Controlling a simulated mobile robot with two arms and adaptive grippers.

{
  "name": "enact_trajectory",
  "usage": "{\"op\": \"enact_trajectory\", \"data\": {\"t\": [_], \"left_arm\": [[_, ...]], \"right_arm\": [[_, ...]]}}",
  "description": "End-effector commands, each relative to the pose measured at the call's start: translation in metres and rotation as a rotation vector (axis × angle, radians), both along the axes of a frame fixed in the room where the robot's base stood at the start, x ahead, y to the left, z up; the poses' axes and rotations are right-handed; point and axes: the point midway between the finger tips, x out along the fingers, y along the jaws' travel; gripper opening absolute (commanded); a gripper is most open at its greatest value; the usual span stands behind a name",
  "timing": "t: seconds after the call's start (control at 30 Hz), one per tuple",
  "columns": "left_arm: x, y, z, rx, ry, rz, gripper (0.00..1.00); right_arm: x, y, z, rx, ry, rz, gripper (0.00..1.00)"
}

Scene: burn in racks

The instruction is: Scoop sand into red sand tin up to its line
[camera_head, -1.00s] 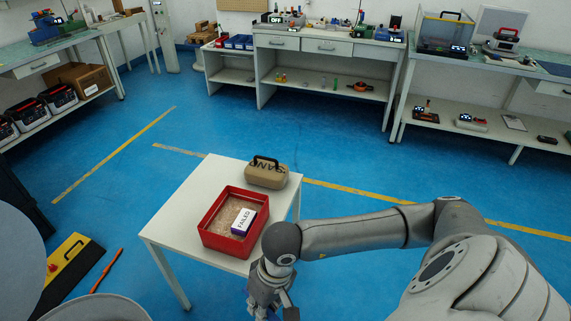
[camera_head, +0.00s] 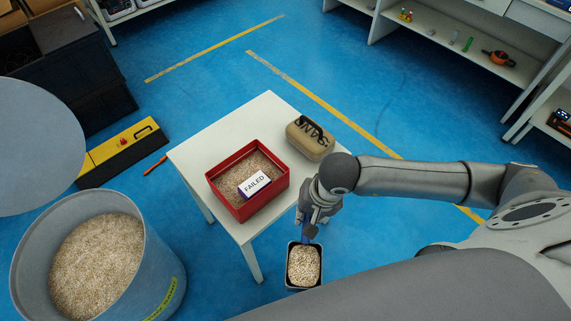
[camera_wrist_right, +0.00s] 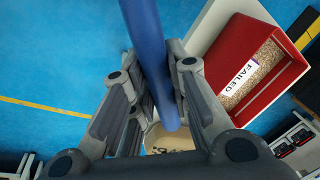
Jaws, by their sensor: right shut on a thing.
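The red sand tin (camera_head: 277,189) stands on a small white table. Pale sand (camera_head: 235,177) lies in it around a white and purple box marked FAILED (camera_head: 254,185). The handle (camera_wrist_right: 150,60) shows between the fingers in the wrist view. The scoop's pan (camera_head: 304,265) is heaped with sand, looks level, and appears beyond the table's front right edge. The tin (camera_wrist_right: 292,68) is on the right there. My left gripper is not in view.
A large grey bin (camera_head: 160,262) of sand stands on the floor at lower left. A tan case marked SAND (camera_head: 308,142) sits on the table (camera_head: 205,150) behind the tin. A yellow and black unit (camera_head: 122,150) and an orange stick (camera_head: 155,165) lie on the floor left of the table.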

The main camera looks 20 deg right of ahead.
Motion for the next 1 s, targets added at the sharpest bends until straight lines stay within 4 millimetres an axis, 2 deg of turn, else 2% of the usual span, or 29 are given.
{"op": "enact_trajectory", "data": {"t": [0.03, 0.4, 0.77, 1.0], "left_arm": [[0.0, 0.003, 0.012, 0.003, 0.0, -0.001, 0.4], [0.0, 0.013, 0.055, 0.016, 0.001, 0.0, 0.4], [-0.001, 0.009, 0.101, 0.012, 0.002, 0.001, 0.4], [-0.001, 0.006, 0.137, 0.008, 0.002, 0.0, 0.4]], "right_arm": [[0.002, 0.003, 0.008, -0.002, -0.001, -0.073, 0.0], [0.018, 0.016, 0.023, -0.024, 0.0, -0.67, 0.0], [0.036, 0.028, 0.044, -0.047, 0.019, -1.307, 0.0], [0.051, 0.033, 0.065, -0.063, 0.044, -1.787, 0.0]]}}
